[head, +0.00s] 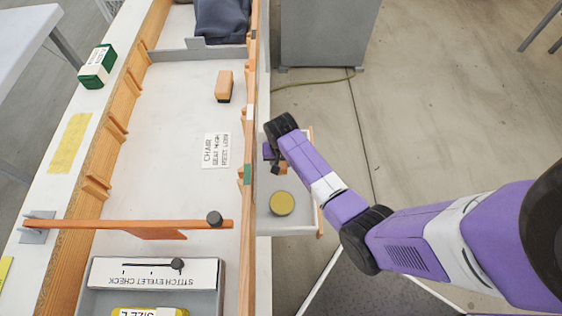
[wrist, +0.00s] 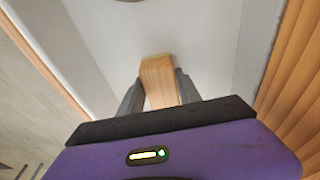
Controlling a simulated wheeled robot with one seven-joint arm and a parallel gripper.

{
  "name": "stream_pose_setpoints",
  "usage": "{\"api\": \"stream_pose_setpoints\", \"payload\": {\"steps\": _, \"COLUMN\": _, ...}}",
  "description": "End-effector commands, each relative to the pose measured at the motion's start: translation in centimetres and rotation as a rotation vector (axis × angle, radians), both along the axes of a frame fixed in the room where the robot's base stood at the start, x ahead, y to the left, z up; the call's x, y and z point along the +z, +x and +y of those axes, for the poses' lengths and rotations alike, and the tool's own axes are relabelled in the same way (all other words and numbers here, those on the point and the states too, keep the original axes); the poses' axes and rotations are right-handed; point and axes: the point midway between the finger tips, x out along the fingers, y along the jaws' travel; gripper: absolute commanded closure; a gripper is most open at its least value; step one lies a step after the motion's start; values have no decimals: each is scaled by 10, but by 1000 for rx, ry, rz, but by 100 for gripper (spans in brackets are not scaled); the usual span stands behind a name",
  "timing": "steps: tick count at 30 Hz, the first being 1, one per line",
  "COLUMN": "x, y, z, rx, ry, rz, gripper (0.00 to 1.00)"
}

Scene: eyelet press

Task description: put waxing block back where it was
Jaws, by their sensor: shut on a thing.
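My gripper (wrist: 160,90) is shut on a light wooden block, which I take for the waxing block (wrist: 158,76). The block's end sticks out between the two grey fingers in the wrist view. In the head view my gripper is over the open pale side tray (head: 298,226), and only a small part of the block (head: 281,169) shows beside it. I cannot tell whether the block touches the tray floor. A second orange-brown block (head: 224,86) with a dark lower side lies on the white bench surface.
A round yellow tin (head: 282,203) sits in the tray, near my gripper. A wooden rail separates tray and bench. The bench holds a printed card (head: 216,150), an orange bar (head: 120,224) across it, and a grey tray with a label (head: 155,272). A green box (head: 97,66) stands far left.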

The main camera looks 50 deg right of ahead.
Motion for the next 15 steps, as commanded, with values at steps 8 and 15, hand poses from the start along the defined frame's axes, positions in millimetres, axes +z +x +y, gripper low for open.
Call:
{"api": "stream_pose_setpoints", "payload": {"steps": 8, "x": -2, "y": 0, "z": 0, "rx": 0, "ry": 0, "rz": 0, "gripper": 38}}
{"api": "stream_pose_setpoints", "payload": {"steps": 15, "x": -2, "y": 0, "z": 0, "rx": 0, "ry": 0, "rz": 0, "gripper": 38}}
